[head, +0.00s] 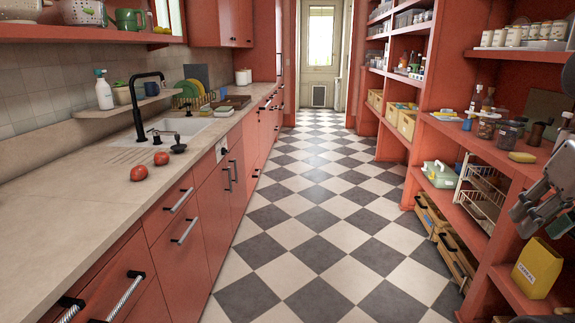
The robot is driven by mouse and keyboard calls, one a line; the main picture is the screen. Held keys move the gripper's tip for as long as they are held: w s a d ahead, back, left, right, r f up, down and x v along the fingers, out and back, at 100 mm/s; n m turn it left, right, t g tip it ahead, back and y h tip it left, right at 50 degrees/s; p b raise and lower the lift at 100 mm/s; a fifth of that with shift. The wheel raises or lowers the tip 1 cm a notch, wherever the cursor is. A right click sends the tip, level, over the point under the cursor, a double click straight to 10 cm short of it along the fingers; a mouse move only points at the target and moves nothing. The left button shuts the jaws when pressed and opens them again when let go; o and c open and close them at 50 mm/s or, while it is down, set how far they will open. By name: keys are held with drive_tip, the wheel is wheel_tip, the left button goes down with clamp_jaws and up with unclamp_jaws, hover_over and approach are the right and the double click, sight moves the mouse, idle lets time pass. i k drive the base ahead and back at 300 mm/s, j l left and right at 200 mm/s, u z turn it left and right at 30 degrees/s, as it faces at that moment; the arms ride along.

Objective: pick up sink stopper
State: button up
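A small dark sink stopper (178,146) with an upright knob stands on the left counter, at the near right corner of the sink. Two red tomatoes lie beside it, one close on its left (161,158) and one nearer to me (139,173). My gripper (530,213) is at the right edge of the head view, in front of the right shelving and far across the aisle from the stopper. It is partly cut off by the frame, and I cannot tell how far its fingers are apart. I see nothing held in it.
The white sink (184,127) has a tall black faucet (137,110). A raised ledge (120,106) holds a spray bottle (103,90). The near counter (60,195) is bare. The checkered floor (315,215) is clear. Loaded shelves and a yellow box (538,267) stand on the right.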

sight(178, 149)
drive_tip(key=i, duration=1.2)
drive_tip(key=i+u, duration=0.15)
drive_tip(key=i, duration=1.05)
drive_tip(key=i+l, duration=0.1)
drive_tip(key=i, duration=1.1)
drive_tip(key=i+u, duration=0.3)
drive_tip(key=i+l+u, duration=0.1)
drive_tip(key=i+u, duration=0.15)
drive_tip(key=i, duration=0.25)
drive_tip(key=i+u, duration=0.15)
drive_tip(key=u, duration=0.25)
drive_tip(key=i+u, duration=0.15)
drive_tip(key=u, duration=0.25)
drive_tip(key=i+l+u, duration=0.1)
drive_tip(key=u, duration=0.3)
drive_tip(key=i+u, duration=0.2)
drive_tip(key=u, duration=0.15)
drive_tip(key=i+l+u, duration=0.1)
drive_tip(key=u, duration=0.3)
drive_tip(key=i+l+u, duration=0.2)
drive_tip(key=u, duration=0.15)
drive_tip(key=i+l, duration=0.05)
drive_tip(key=i, duration=0.05)
